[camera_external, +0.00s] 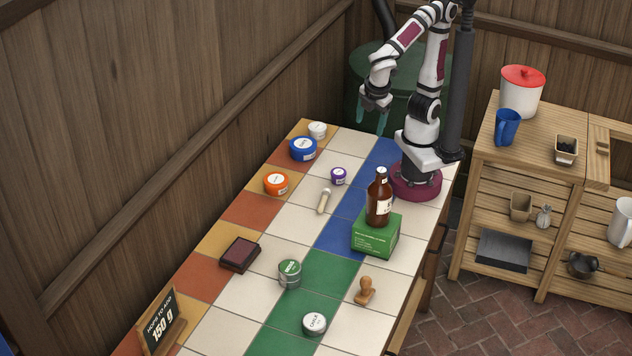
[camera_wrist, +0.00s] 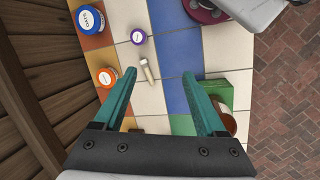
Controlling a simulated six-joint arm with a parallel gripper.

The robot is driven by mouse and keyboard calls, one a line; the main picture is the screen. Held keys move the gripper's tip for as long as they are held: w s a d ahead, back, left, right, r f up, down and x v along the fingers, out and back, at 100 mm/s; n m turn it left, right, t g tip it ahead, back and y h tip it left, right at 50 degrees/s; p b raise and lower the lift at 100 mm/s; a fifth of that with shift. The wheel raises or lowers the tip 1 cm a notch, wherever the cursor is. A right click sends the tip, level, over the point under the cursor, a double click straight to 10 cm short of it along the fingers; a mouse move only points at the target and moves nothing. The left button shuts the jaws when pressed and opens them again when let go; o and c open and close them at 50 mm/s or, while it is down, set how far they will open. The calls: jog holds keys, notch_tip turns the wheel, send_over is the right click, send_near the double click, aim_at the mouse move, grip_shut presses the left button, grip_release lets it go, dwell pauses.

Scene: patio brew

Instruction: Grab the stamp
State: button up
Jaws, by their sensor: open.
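The stamp (camera_external: 365,291) has a tan wooden handle and stands on a pale tile near the right edge of the tiled table, in front of the green box. It does not show in the wrist view. My gripper (camera_external: 373,117) is raised above the far end of the table, well away from the stamp. Its two teal fingers are spread apart in the wrist view (camera_wrist: 163,95), with nothing held between them.
A brown bottle (camera_external: 379,199) stands on a green box (camera_external: 376,234), between my gripper and the stamp. Several tubs and a small brush (camera_external: 324,201) lie farther back.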

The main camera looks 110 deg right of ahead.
jog(key=w+a+n+t+h, duration=0.3)
jog(key=w+a+n+t, duration=0.4)
jog(key=a+n, duration=0.65)
jog(key=s+a+n+t+y, duration=0.25)
jog(key=a+n+t, duration=0.35)
jog(key=a+n, duration=0.95)
jog(key=y, duration=0.2)
send_near(354, 300)
jog(key=shift+t, duration=0.4)
jog(key=s+r, duration=0.4)
jog(key=s, duration=0.1)
jog(key=shift+s+d+r, duration=0.1)
jog(key=shift+s+r, duration=0.15)
jog(key=shift+r, duration=0.1)
jog(key=x, duration=1.5)
jog(key=shift+w+r, duration=0.15)
grip_shut()
